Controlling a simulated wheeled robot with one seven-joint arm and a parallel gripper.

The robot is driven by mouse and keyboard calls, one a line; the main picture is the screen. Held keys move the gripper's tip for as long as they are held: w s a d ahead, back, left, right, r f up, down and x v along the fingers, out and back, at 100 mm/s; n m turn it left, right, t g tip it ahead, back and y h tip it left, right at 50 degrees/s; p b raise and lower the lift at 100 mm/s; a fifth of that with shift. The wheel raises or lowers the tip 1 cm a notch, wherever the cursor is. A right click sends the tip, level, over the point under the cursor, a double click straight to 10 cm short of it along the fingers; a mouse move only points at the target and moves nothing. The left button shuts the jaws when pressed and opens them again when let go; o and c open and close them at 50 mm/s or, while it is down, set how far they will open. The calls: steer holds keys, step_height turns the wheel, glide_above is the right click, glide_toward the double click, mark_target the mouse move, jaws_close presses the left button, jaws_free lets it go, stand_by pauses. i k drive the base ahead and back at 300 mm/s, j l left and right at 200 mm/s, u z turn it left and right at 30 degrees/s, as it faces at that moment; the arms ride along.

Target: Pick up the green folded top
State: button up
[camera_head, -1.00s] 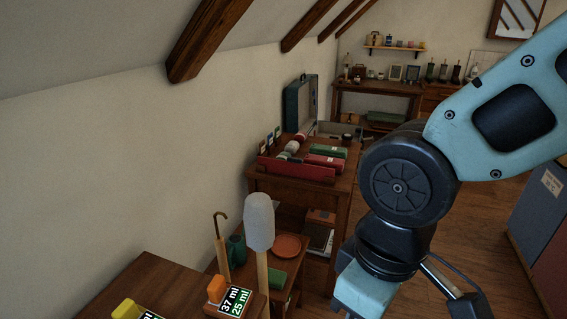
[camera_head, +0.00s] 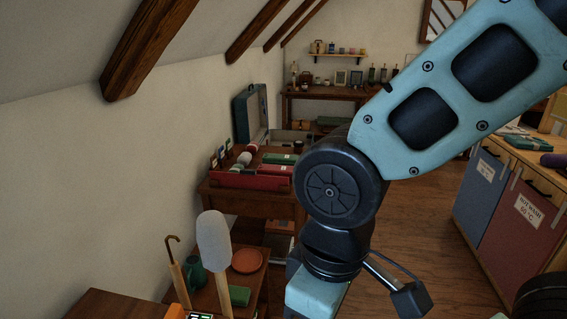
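Several green folded-looking items show, and I cannot tell for sure which one is the top. One green folded cloth (camera_head: 505,141) lies on the wooden counter at the right edge. A green block-like item (camera_head: 280,158) lies on the table by the left wall, beside a red one. A small green item (camera_head: 238,295) lies on the low table at the lower left. My arm hangs across the middle and right of the view, apart from all of these. My gripper's fingertips are not visible; the arm's end runs out of the bottom edge.
Blue and red fronts with labels, one reading 60 °C (camera_head: 516,212), stand under the counter at the right. A purple roll (camera_head: 553,160) lies on it. An open suitcase (camera_head: 250,113) stands by the left wall. Wooden floor (camera_head: 425,215) is open between.

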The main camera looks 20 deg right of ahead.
mark_target(269, 158)
steer(key=i+l+u, duration=0.15)
steer(key=i+l, duration=0.3)
steer(key=i+l+u, duration=0.1)
steer(key=i+l, duration=0.35)
steer(key=i+l+u, duration=0.15)
steer(key=i+l, duration=0.35)
steer(key=i+l+u, duration=0.1)
steer(key=i+l, duration=0.3)
steer(key=l, duration=0.2)
